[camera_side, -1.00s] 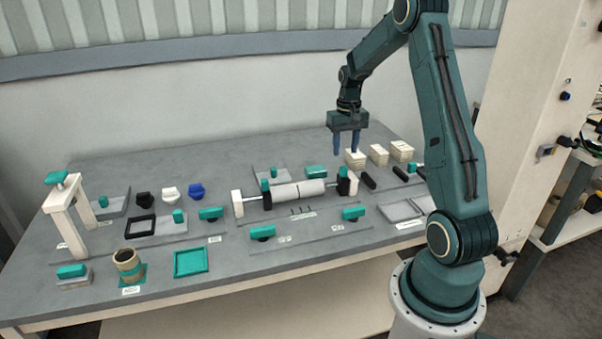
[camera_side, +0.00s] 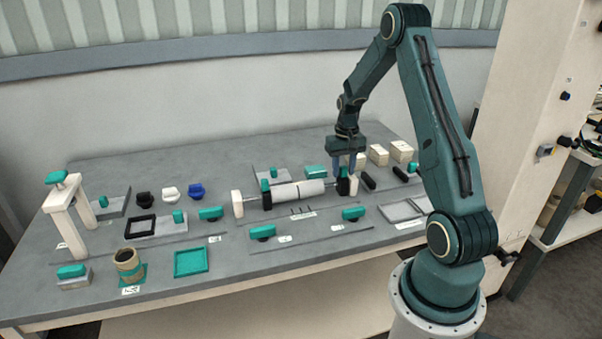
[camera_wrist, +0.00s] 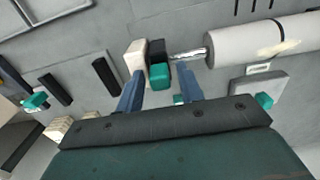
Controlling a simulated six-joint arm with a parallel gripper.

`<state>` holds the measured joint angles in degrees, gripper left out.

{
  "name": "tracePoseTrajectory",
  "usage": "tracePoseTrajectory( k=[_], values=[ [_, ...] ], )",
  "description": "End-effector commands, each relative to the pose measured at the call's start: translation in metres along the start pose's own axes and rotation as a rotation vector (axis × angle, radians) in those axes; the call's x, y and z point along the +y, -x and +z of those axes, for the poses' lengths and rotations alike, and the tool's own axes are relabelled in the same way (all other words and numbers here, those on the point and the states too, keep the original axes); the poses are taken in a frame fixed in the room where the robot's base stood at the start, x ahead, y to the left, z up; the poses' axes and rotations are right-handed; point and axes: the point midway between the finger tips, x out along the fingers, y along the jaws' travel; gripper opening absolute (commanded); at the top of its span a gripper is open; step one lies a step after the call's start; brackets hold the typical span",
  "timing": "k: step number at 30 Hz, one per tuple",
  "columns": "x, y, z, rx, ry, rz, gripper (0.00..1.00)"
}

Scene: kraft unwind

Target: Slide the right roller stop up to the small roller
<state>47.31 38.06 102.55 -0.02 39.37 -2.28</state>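The right roller stop (camera_side: 343,182), black with a teal top, sits on the shaft near its right end. It also shows in the wrist view (camera_wrist: 158,65), beside the white end block (camera_wrist: 135,56). A pale roller (camera_side: 311,188) lies on the shaft to its left in the side view; the wrist view shows bare silver shaft (camera_wrist: 188,53) between stop and roller (camera_wrist: 258,42). My gripper (camera_side: 346,174) is low at the stop, with blue fingers (camera_wrist: 161,90) apart on either side of it. Finger contact with the stop cannot be told.
Another black stop with a teal top (camera_side: 266,196) is at the roller's left side, near the left white end block (camera_side: 237,203). Black bars (camera_side: 369,181) and stacked cream blocks (camera_side: 378,155) lie to the right. Teal-handled pieces (camera_side: 353,214) lie in front.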

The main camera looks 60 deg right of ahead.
Motion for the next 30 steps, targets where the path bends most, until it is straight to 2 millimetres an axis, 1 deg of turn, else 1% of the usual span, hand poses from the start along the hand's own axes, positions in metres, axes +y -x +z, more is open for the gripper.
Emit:
tracePoseTrajectory(
  k=[1, 3, 5, 10, 15, 18, 26, 27, 30],
  values=[
    [0.0, 0.0, 0.0, 0.0, 0.0, 0.0, 0.26],
    [0.0, 0.0, 0.0, 0.0, 0.0, 0.0, 0.12],
    [0.0, 0.0, 0.0, 0.0, 0.0, 0.0, 0.01],
    [-0.003, 0.0, 0.0, 0.0, 0.001, 0.0, 0.0],
    [-0.02, 0.001, 0.0, 0.0, 0.003, 0.0, 0.0],
    [-0.027, 0.001, 0.0, 0.0, 0.003, 0.0, 0.0],
    [-0.028, 0.001, 0.0, 0.001, 0.001, 0.0, 0.0],
    [-0.028, 0.001, 0.0, 0.001, 0.001, 0.0, 0.24],
    [-0.027, 0.001, 0.0, 0.0, 0.001, 0.0, 0.42]
  ],
)
